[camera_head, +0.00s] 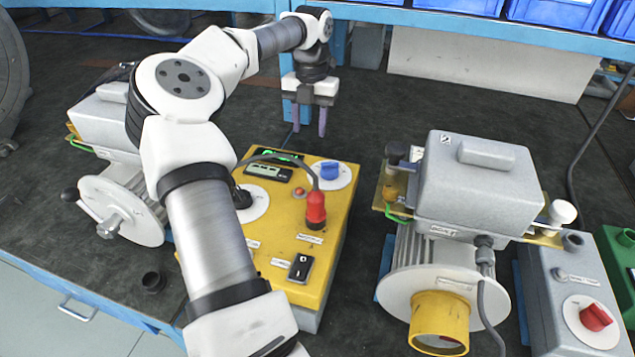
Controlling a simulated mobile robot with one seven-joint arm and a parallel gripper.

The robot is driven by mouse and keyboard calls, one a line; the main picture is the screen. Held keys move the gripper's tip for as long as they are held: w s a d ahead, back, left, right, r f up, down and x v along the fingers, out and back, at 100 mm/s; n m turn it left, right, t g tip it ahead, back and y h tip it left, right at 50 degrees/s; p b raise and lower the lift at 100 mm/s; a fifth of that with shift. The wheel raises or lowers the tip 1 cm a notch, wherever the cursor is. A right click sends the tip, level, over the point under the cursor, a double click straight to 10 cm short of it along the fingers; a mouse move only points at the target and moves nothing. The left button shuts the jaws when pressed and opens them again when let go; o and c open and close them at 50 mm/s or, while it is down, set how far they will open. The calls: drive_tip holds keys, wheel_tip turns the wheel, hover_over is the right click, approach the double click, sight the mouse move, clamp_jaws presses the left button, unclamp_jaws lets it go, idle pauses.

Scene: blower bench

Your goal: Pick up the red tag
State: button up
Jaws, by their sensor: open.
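I cannot make out a red tag for certain. The red items I see are a red plug (315,212) on the yellow control box (328,252), a small red button (299,193) on the same box, and a red knob (596,317) on a grey box at the right. My gripper (310,134) points down beyond the far edge of the yellow box, with its two fingers apart and nothing between them. My own arm crosses the left half of the view and hides part of the yellow box and the bench.
A grey motor unit (478,180) stands right of the yellow box, and another motor (118,207) stands at the left. Blue bins (560,12) line the back. Dark bench top (400,105) is clear behind the motor.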

drive_tip(key=f, duration=0.5)
drive_tip(key=s+f+p, duration=0.1)
drive_tip(key=f, duration=0.2)
drive_tip(key=shift+a, duration=0.15)
drive_tip(key=shift+s+d+f+p, duration=0.15)
drive_tip(key=shift+f+p, duration=0.25)
drive_tip(key=shift+f, duration=0.95)
drive_tip(key=shift+d+f+p, duration=0.1)
drive_tip(key=shift+f+p, duration=0.25)
drive_tip(key=shift+f, duration=1)
drive_tip(key=shift+c, duration=0.4)
clamp_jaws()
